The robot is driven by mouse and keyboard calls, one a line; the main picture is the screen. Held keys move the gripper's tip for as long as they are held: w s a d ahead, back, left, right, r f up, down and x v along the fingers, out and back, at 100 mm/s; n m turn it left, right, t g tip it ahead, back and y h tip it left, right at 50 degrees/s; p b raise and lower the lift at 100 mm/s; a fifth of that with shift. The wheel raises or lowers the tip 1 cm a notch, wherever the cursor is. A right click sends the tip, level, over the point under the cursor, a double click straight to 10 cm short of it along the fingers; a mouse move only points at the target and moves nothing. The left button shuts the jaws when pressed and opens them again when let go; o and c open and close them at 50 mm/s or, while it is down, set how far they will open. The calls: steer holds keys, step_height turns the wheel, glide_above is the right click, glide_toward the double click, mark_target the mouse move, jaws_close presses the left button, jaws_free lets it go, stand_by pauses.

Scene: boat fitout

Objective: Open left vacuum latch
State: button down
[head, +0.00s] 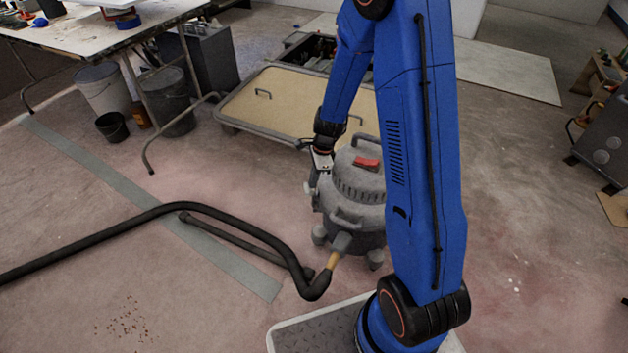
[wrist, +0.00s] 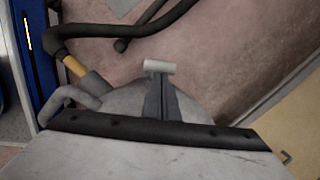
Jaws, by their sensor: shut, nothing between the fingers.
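The grey shop vacuum (head: 352,205) stands on the floor beyond my arm, with a red patch on its lid and a carry handle on top. Its rounded grey body also shows in the wrist view (wrist: 207,108). My gripper (head: 319,172) points down at the vacuum's left side. In the wrist view its dark fingers (wrist: 157,82) are together with nothing between them. A small pale piece (wrist: 158,66), perhaps the left latch, shows at the fingertips; contact cannot be told. A pale piece (head: 308,187) also juts from the vacuum's left side in the head view.
A black hose (head: 215,208) runs from the vacuum's front port across the floor to the left. A framed tan panel (head: 275,100) lies behind the vacuum. A workbench (head: 95,30) with buckets stands at back left.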

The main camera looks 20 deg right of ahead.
steer(key=shift+a, duration=0.1)
steer(key=shift+a, duration=0.45)
steer(key=shift+w+a, duration=0.1)
steer(key=shift+a, duration=0.1)
steer(key=w+a+f+h, duration=0.1)
steer(key=a+f+h, duration=0.2)
steer(key=a+f, duration=0.6)
steer(key=shift+w+a+f, duration=0.15)
steer(key=shift+w+a, duration=0.15)
steer(key=shift+a, duration=1.55)
stand_by(0.4)
stand_by(0.6)
